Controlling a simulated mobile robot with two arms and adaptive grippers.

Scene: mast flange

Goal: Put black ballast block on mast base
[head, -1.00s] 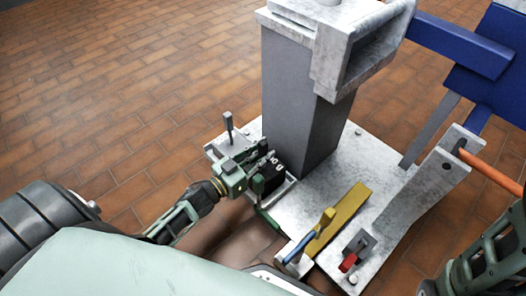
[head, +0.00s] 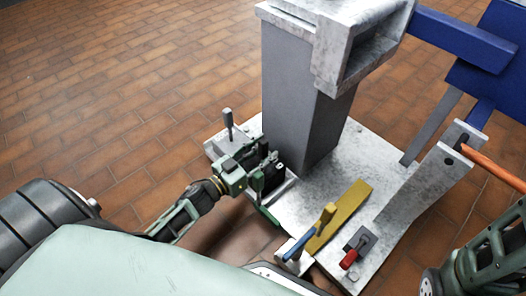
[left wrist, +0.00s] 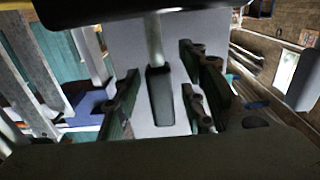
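The black ballast block (head: 279,163) is a small dark block on the grey mast base (head: 322,168), close to the foot of the square grey column. My left gripper (head: 262,168) is beside the block on its left, with its fingers apart and partly hiding it. The left wrist view shows the green and black fingers (left wrist: 160,100) spread, with the grey column face behind. A dark rounded piece on a pale rod (left wrist: 160,92) shows between them; I cannot tell what it belongs to. My right gripper is not in view.
The grey column (head: 305,90) rises right behind the block. A grey clamp with an upright handle (head: 228,125) stands at the base's left corner. A yellow bar (head: 342,215), a blue-and-yellow lever and a red-handled clamp (head: 350,258) occupy the front. Brick floor surrounds the base.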

